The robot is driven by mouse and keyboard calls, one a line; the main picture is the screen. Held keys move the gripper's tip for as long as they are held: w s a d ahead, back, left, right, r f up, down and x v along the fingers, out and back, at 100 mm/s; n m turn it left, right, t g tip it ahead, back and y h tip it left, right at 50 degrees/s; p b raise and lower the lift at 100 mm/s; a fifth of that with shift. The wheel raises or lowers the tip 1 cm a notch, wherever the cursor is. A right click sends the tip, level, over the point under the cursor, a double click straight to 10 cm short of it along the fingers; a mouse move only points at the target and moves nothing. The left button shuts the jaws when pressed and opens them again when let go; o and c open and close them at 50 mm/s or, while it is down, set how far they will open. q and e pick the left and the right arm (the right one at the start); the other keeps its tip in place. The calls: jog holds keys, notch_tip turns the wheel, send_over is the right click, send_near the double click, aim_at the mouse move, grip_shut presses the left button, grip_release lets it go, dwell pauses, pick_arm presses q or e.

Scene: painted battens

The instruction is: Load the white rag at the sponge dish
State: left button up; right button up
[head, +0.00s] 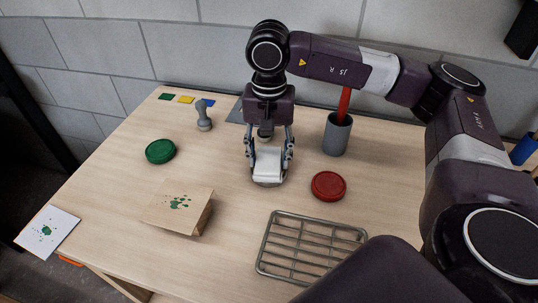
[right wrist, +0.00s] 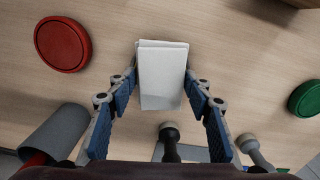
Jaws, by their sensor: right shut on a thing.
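The white rag (head: 268,165) is a folded pad between the fingers of my right gripper (head: 268,155), over the middle of the table. The right wrist view shows the rag (right wrist: 163,80) from above, with a blue-padded finger of the right gripper (right wrist: 161,88) on each side. The gripper is shut on it. I cannot tell whether the rag touches the tabletop. I cannot make out a sponge dish for certain in either view. My left gripper is not in view.
A red round lid (head: 328,186) lies right of the rag, with a grey cup (head: 337,136) behind it. A metal rack (head: 310,246) lies in front.

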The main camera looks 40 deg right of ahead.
aim_at(269, 160)
jog(key=shift+s+f+b, duration=0.15)
jog(key=shift+b, duration=0.15)
dwell(1.3)
jog(key=shift+r+p, duration=0.6)
jog(key=shift+r, duration=0.3)
jog(key=shift+r+p, duration=1.5)
jog(key=shift+r, duration=1.2)
